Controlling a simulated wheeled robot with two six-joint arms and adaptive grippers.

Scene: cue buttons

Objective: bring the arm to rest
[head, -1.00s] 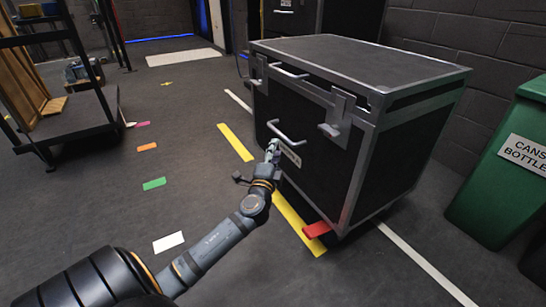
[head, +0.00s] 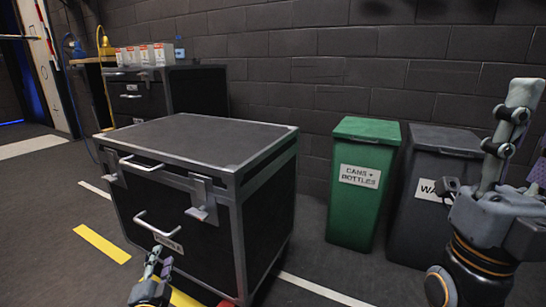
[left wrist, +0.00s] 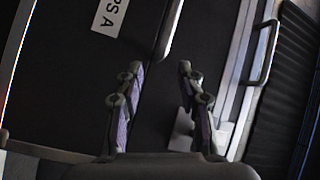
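My left gripper (head: 152,265) is low in the head view, in front of the black case's lower handle (head: 158,232). In the left wrist view its two fingers (left wrist: 161,105) stand apart with nothing between them, so it is open and empty. The dark case front (left wrist: 60,80) lies beyond the fingers, with part of a white label reading "PS A" (left wrist: 110,16). I cannot tell whether the fingers touch it. My right gripper (head: 512,135) is raised at the right edge of the head view, partly cut off; its opening is unclear.
The black case (head: 268,215) with metal edges stands at centre left. A green bin (head: 352,215) and a dark grey bin (head: 415,225) stand against the brick wall. A cabinet (head: 200,92) with boxes (head: 145,55) is behind. Open floor is at far left.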

